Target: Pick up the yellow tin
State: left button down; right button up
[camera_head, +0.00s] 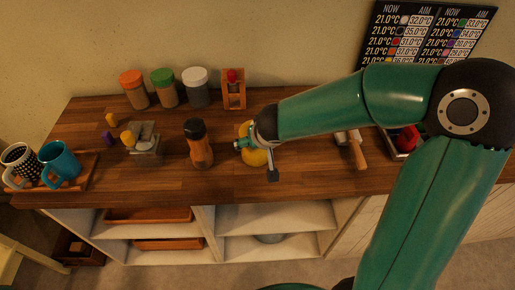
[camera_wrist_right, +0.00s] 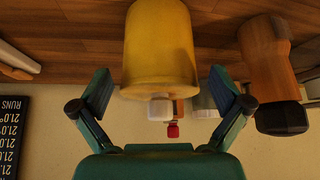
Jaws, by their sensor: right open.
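The yellow tin (camera_wrist_right: 160,48) stands on the wooden counter, large and near in the right wrist view. That view shows the scene upside down, with a small white part (camera_wrist_right: 160,108) just beyond the tin's end. In the head view the tin (camera_head: 254,157) is partly hidden behind my right gripper (camera_head: 258,158). My right gripper, also in the wrist view (camera_wrist_right: 160,108), is open, with one finger at each side of the tin. Gaps show between the fingers and the tin. My left gripper is not in view.
A dark-capped orange bottle (camera_head: 201,152) stands close left of the tin. Several lidded jars (camera_head: 166,88) and a wooden stand (camera_head: 233,96) are behind. A wooden-handled tool (camera_head: 357,152) lies to the right. Mugs (camera_head: 59,163) stand on a tray at far left.

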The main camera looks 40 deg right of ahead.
jog(key=x, duration=0.5)
jog(key=shift+d, duration=0.15)
jog(key=shift+r, duration=0.1)
jog(key=shift+c, duration=0.3)
jog(key=c, duration=1.3)
jog(key=shift+c, duration=0.7)
jog(key=shift+w+r, duration=0.1)
jog(key=shift+r, duration=0.05)
